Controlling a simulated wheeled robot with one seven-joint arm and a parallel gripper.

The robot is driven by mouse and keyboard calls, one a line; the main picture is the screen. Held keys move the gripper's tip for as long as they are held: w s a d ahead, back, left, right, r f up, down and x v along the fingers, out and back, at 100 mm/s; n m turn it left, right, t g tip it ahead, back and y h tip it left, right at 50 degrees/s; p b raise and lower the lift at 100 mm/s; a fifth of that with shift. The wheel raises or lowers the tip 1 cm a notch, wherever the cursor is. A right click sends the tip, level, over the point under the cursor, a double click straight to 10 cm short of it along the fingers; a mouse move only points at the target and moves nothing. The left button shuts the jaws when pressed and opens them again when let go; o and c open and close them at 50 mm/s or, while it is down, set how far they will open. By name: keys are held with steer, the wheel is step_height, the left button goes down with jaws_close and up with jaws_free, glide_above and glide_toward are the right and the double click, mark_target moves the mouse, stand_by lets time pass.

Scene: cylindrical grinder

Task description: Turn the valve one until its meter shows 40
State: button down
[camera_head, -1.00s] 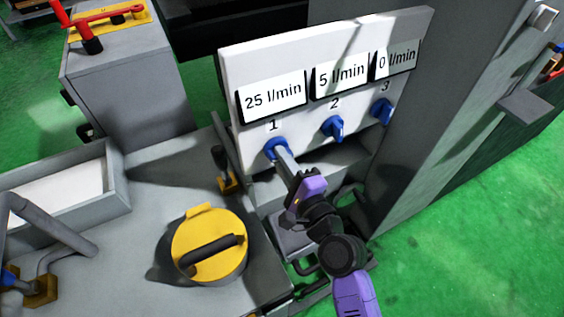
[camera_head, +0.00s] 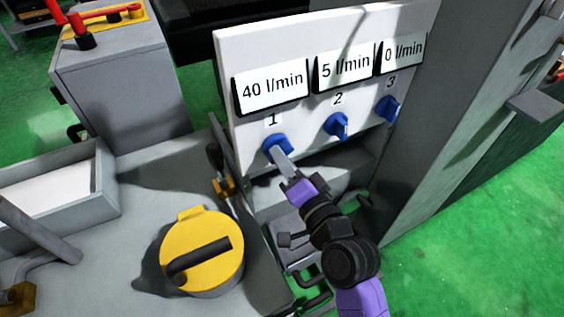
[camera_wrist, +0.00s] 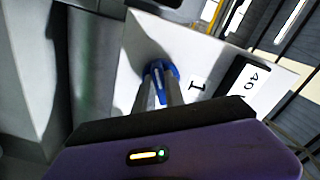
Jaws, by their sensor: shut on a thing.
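Valve one, a blue knob (camera_head: 277,148) under the number 1, sits on the white panel (camera_head: 300,35). Its meter (camera_head: 271,89) above it reads 40 l/min. My gripper (camera_head: 281,157) reaches the knob from the lower right and is shut on it. In the wrist view, the two fingers of my gripper (camera_wrist: 162,88) hold the blue knob (camera_wrist: 157,69) between their tips. The meter shows partly there (camera_wrist: 249,87), with "40" readable. The fingers hide part of the knob.
Valve two (camera_head: 336,125) reads 5 l/min and valve three (camera_head: 387,109) reads 0 l/min, both to the right. A yellow lid with a dark handle (camera_head: 204,248) stands on the grey machine bed at lower left. A grey column (camera_head: 430,150) rises right of the panel.

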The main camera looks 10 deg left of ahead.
steer(key=shift+f+n, duration=0.1)
steer(key=shift+n, duration=0.4)
steer(key=c, duration=1.4)
jaws_free()
steer(key=b+v, duration=0.1)
steer(key=v, duration=0.7)
steer(key=shift+w, duration=0.1)
